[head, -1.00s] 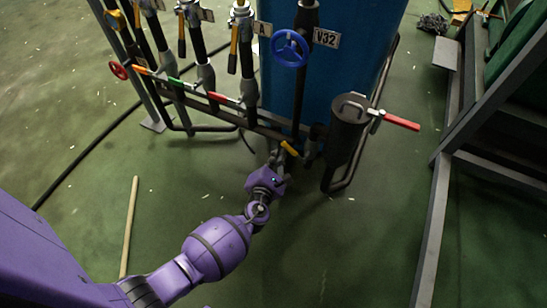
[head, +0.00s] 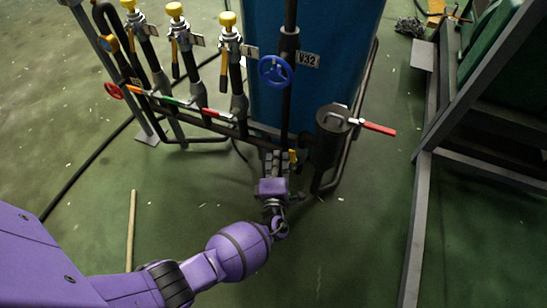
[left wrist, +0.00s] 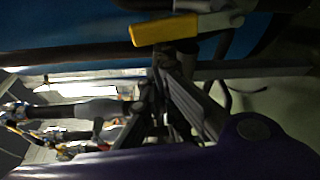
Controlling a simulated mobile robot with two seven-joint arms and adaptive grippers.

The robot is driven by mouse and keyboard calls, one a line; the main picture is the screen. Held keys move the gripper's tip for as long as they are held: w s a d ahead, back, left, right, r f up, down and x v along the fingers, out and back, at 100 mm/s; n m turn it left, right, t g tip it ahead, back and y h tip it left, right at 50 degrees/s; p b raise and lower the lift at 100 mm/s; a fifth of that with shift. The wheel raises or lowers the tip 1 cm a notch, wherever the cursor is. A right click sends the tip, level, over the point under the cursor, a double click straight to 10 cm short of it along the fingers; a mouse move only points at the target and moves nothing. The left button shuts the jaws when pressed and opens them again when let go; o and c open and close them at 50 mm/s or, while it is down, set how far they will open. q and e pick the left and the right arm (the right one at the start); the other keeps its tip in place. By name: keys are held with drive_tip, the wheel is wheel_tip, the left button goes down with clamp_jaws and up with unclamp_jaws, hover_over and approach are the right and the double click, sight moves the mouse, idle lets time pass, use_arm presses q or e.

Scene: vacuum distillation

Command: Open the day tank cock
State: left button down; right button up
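A small yellow lever (head: 293,156) sits low on the pipework in front of the blue tank (head: 315,70); it appears to be the cock's handle. In the left wrist view the yellow lever (left wrist: 178,29) is large, near the top, on a grey metal fitting. My left gripper (head: 275,157) is just left of the lever in the head view, its fingers pointing toward the pipes. Its dark grey fingers (left wrist: 182,108) show below the lever in the wrist view, with a visible space between them and the lever. Their opening is unclear. My right gripper is out of view.
A blue handwheel (head: 275,70) beside the V32 tag is above the gripper. A dark canister (head: 332,137) with a red lever (head: 378,128) stands right of it. Several yellow-capped valves line the left. A wooden stick (head: 131,230) lies on open green floor.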

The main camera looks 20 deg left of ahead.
use_arm(q)
drive_tip(key=shift+d+r, duration=0.2)
drive_tip(key=shift+d, duration=0.1)
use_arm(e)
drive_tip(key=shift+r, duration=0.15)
